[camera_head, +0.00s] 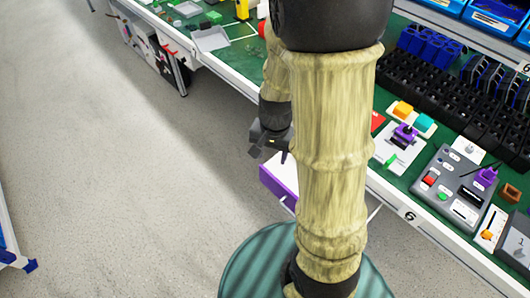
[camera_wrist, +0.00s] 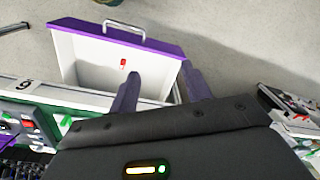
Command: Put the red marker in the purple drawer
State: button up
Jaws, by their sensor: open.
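The purple drawer (camera_wrist: 160,43) stands pulled out from the bench in the wrist view, with a white inside and a metal handle (camera_wrist: 124,28) on its purple front. A small red object, which looks like the red marker (camera_wrist: 123,64), lies inside the drawer near its middle. My gripper (camera_wrist: 160,82) is open and empty, its dark fingers over the drawer's right part, apart from the marker. In the head view, my gripper (camera_head: 270,150) is beside the bench edge above the purple drawer (camera_head: 276,186); my arm hides much of the drawer, and the marker is not visible there.
The green bench (camera_head: 405,178) runs diagonally to the right, holding a grey control box (camera_head: 450,190), black racks (camera_head: 450,95) and blue bins (camera_head: 492,22). A grey dustpan-like tray (camera_head: 210,38) is at the far end.

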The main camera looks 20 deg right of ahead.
jog(key=s+a+r+n+t, duration=0.2)
jog(key=s+a+r+n, duration=0.1)
jog(key=r+n, duration=0.2)
jog(key=n, duration=0.2)
jog(key=shift+n, duration=0.3)
dwell(0.6)
